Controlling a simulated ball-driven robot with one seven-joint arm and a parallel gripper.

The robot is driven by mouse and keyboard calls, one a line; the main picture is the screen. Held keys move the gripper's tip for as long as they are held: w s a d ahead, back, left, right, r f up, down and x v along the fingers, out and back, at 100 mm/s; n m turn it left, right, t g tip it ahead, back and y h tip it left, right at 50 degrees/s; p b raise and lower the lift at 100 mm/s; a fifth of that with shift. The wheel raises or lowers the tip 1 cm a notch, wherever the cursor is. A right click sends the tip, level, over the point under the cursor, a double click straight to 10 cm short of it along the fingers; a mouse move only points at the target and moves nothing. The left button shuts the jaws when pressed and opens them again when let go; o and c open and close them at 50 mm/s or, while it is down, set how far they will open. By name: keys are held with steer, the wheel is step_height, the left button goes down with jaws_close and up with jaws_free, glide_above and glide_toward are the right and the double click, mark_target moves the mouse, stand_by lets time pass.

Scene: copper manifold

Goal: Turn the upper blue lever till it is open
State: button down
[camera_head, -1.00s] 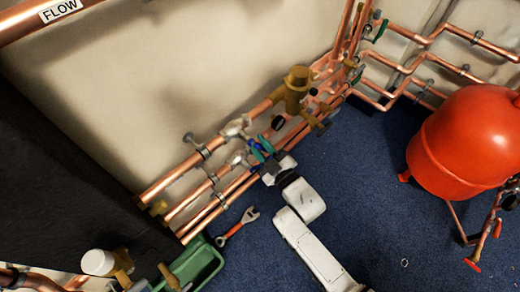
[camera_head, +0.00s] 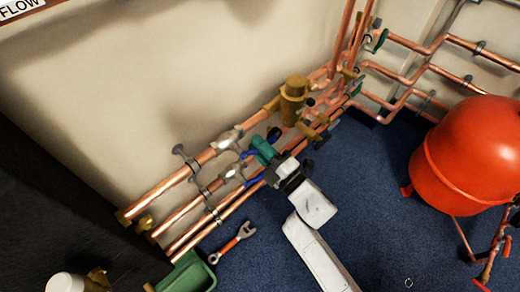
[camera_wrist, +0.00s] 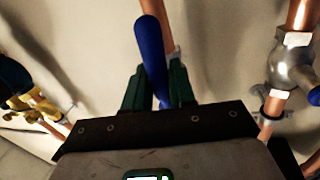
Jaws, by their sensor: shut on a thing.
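The upper blue lever (camera_head: 246,154) sits by the silver valve (camera_head: 228,139) on the upper copper pipe, partly hidden by my gripper. My gripper (camera_head: 263,149), with green fingers, reaches it from the lower right. In the wrist view a blue lever (camera_wrist: 150,45) runs lengthwise between the green fingers (camera_wrist: 157,88), which are shut on it; it appears to be the upper one. The lower blue lever (camera_head: 254,181) lies just below my gripper, by a second silver valve (camera_head: 232,172).
A brass fitting (camera_head: 293,98) stands up to the right of the valves. A wrench (camera_head: 233,243) and a green box (camera_head: 187,274) lie on the blue floor at lower left. A red tank (camera_head: 468,155) stands at right. Floor between is mostly clear.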

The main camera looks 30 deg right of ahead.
steer(key=shift+r+n, duration=0.2)
steer(key=shift+n, duration=0.6)
steer(key=c, duration=1.1)
jaws_free()
steer(key=shift+r, duration=0.1)
steer(key=p+v, duration=0.1)
steer(key=v, duration=0.9)
steer(key=shift+s+d, duration=0.2)
steer(key=shift+s, duration=0.15)
